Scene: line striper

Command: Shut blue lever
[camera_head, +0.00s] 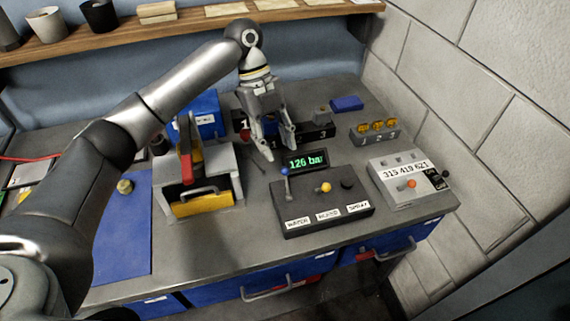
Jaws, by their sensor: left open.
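The blue lever (285,175) stands up at the left end of a dark control box (330,196) on the grey bench. Its blue knob is at the top of a thin stem. A yellow knob (325,187) and a black knob (347,184) sit to its right, above labels that seem to read WATER, BOARD and SPRAY. My left gripper (279,155) is open and points down, just behind the blue lever in the picture. I cannot tell whether a finger touches it. The gripper looks empty. My right gripper is not in view.
A display (306,161) reading 126 bar stands behind the box. A grey box with a yellow drawer (203,203) is on the left. A numbered panel with an orange knob (405,190) is on the right, near the brick wall. A shelf (200,28) runs above.

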